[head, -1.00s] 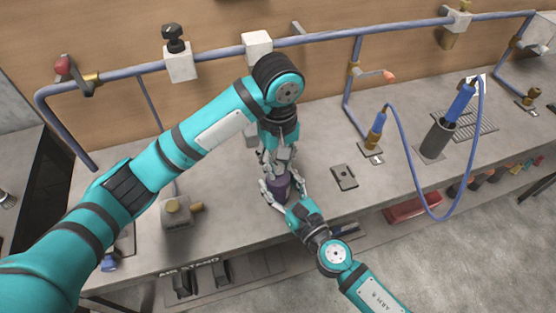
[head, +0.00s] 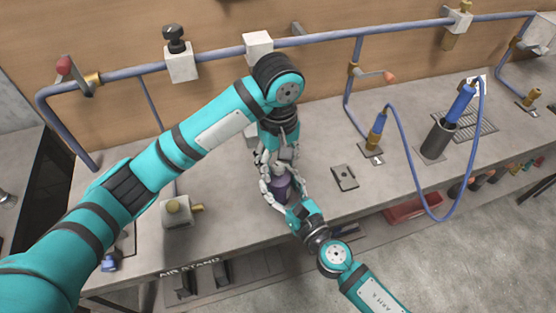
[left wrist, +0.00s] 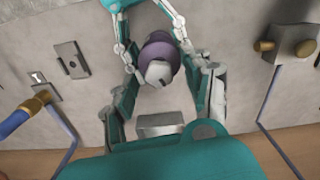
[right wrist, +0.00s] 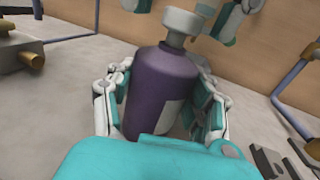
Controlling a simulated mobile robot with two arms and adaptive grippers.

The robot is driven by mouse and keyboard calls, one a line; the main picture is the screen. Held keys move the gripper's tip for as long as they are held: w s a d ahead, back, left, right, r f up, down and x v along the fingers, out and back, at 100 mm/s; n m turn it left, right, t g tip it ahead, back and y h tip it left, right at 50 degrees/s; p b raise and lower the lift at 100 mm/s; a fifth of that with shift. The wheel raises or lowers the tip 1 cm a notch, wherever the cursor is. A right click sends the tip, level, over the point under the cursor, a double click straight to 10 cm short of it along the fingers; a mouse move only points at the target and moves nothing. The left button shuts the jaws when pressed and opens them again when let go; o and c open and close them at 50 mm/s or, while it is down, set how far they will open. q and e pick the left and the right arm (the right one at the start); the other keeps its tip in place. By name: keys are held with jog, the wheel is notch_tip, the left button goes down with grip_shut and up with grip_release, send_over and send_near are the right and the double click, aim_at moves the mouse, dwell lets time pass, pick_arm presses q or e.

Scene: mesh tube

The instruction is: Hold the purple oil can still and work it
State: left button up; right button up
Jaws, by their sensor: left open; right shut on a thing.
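The purple oil can (head: 281,187) with a grey cap stands upright on the bench, partly hidden by my grippers in the head view. In the right wrist view the can (right wrist: 158,85) fills the middle, with its grey cap (right wrist: 182,24) on top and a pale label patch on its side. My right gripper (head: 284,201) is shut on the can's body, fingers on both sides. My left gripper (head: 277,173) is open, pointing down over the can. In the left wrist view the cap (left wrist: 158,74) lies between its spread fingers, apart from them.
A small dark plate (head: 344,177) lies right of the can. A grey block with a brass fitting (head: 178,210) stands to the left. A blue hose (head: 405,165) loops over the bench's right part. A pipe (head: 330,38) runs along the back wall.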

aim_at(278, 167)
pick_arm(q)
notch_tip(278, 167, up, 12)
dwell(0.6)
pick_arm(e)
jog(key=o, duration=1.4)
jog(key=shift+o, duration=0.2)
